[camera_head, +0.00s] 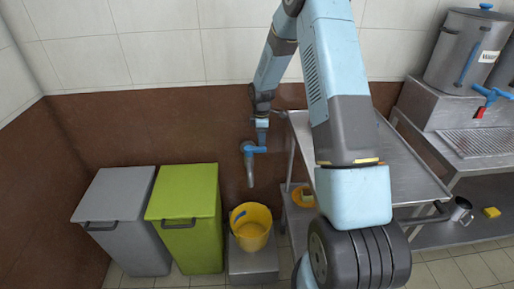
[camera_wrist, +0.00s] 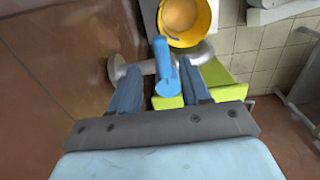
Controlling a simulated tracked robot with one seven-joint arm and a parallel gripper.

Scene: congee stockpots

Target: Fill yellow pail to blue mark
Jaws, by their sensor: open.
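The yellow pail (camera_head: 251,238) stands upright below a wall tap (camera_head: 249,165) with a blue lever (camera_head: 257,149). A blue mark (camera_head: 239,217) shows on the pail's inner wall. I cannot tell whether there is water in it, and no clear stream shows. My gripper (camera_head: 262,124) is at the tap, just above the lever. In the wrist view the blue lever (camera_wrist: 167,78) lies between my open fingers (camera_wrist: 160,84), and I see no clear contact. The pail (camera_wrist: 207,30) is beyond the lever there, its lower part hidden.
The pail rests on a low grey block (camera_head: 253,268). A green bin (camera_head: 190,200) and a grey bin (camera_head: 115,200) stand to its left. A steel trolley (camera_head: 400,165) is to the right. Stockpots (camera_head: 463,50) with a blue tap stand at the far right.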

